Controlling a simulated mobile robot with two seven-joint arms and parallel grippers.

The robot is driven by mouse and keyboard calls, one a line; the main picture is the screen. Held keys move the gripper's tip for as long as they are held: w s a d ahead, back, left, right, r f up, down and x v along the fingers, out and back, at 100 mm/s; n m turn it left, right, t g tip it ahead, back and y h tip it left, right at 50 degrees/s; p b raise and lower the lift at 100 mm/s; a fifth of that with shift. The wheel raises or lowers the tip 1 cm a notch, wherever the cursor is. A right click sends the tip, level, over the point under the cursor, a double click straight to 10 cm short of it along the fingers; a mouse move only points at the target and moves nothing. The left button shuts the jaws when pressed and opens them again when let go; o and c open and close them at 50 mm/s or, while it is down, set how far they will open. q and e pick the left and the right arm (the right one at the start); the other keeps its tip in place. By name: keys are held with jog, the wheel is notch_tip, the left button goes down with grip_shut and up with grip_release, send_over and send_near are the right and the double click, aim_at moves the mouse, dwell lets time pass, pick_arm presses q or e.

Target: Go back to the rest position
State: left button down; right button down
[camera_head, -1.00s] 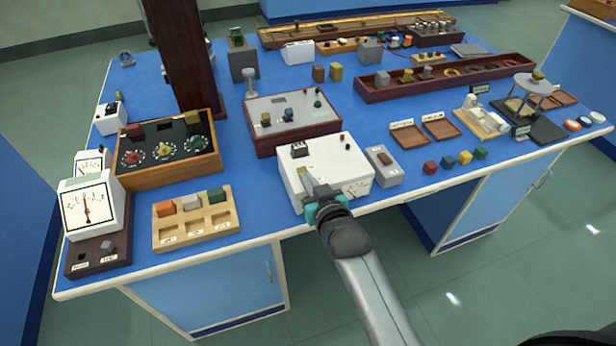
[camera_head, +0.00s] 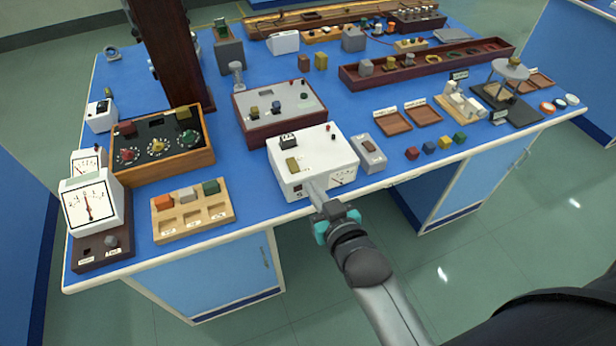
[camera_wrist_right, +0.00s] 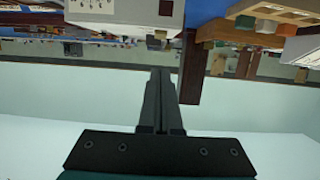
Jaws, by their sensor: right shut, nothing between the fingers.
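My right gripper (camera_head: 317,192) is in front of the white meter box (camera_head: 312,155) at the bench's front edge, its fingers overlapping the box's lower front in the head view. I cannot tell from this whether they touch. In the right wrist view the fingers (camera_wrist_right: 160,85) are together with nothing between them. The wrist view looks past the bench, which appears along its top. My left gripper is not in view.
The blue bench (camera_head: 255,202) is crowded. A wooden tray with coloured blocks (camera_head: 190,222) and a dial meter (camera_head: 90,203) stand left. A grey switch box (camera_head: 368,152) and small coloured cubes (camera_head: 428,147) lie right. Floor in front is clear.

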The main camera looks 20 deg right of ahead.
jog(key=shift+s, duration=0.3)
dwell(0.4)
jog(key=s+a+f+n+g+b, duration=0.1)
jog(key=s+f+g+b, duration=0.15)
jog(key=s+f, duration=0.75)
jog(key=s+a+f+g+b, duration=0.1)
jog(key=f+g, duration=0.3)
jog(key=f, duration=1.4)
jog(key=s+d+f+g+b, duration=0.1)
jog(key=s+d+f+g, duration=0.1)
jog(key=s+f, duration=0.6)
jog(key=s+d+f+n+g+b, duration=0.1)
jog(key=s+f+g, duration=0.4)
jog(key=s, duration=1.1)
notch_tip(320, 180, down, 4)
jog(key=shift+s+d+r+h+b, duration=0.2)
jog(key=shift+s+d+h+b, duration=0.25)
jog(key=shift+d, duration=0.75)
